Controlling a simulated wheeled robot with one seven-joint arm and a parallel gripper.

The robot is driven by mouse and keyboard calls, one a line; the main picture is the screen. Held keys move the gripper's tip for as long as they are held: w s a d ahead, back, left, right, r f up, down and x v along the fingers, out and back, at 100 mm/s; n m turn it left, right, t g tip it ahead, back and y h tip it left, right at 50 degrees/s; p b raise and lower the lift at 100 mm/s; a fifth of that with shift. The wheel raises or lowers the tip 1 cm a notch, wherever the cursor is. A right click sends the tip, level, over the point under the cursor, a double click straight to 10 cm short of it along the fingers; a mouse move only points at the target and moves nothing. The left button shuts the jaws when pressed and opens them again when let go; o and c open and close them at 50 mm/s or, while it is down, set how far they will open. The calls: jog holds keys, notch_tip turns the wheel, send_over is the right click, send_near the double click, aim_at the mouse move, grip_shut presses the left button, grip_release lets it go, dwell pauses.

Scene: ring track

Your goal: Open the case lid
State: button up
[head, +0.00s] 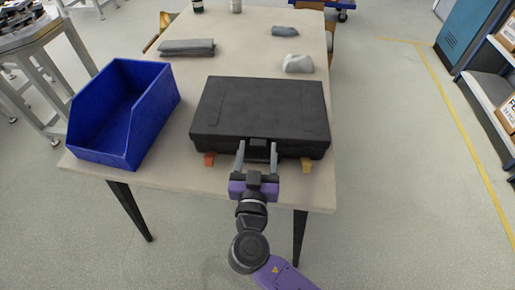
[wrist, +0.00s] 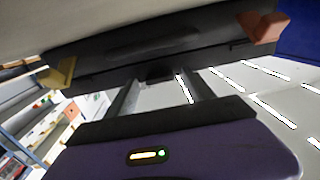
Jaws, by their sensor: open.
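The black case (head: 259,105) lies flat near the front edge of the table, its lid closed. On its front side are an orange latch (head: 209,159) at left and a yellow latch (head: 306,165) at right; both hang down. My gripper (head: 257,150) is open at the middle of the case front, its fingers either side of the dark handle area. I cannot tell whether the fingers touch the case. In the wrist view the case (wrist: 160,50) appears upside down, with the orange latch (wrist: 263,27) at right and the yellow latch (wrist: 58,73) at left.
A blue open bin (head: 125,112) stands left of the case on the table (head: 240,62). Grey folded cloth (head: 187,47), a pale lump (head: 298,63) and a dark grey item (head: 285,31) lie behind the case. Shelving (head: 490,85) stands at far right beyond open floor.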

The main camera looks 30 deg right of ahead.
jog(key=shift+w+d, duration=0.1)
grip_shut()
jog(key=shift+r, duration=0.1)
dwell(0.3)
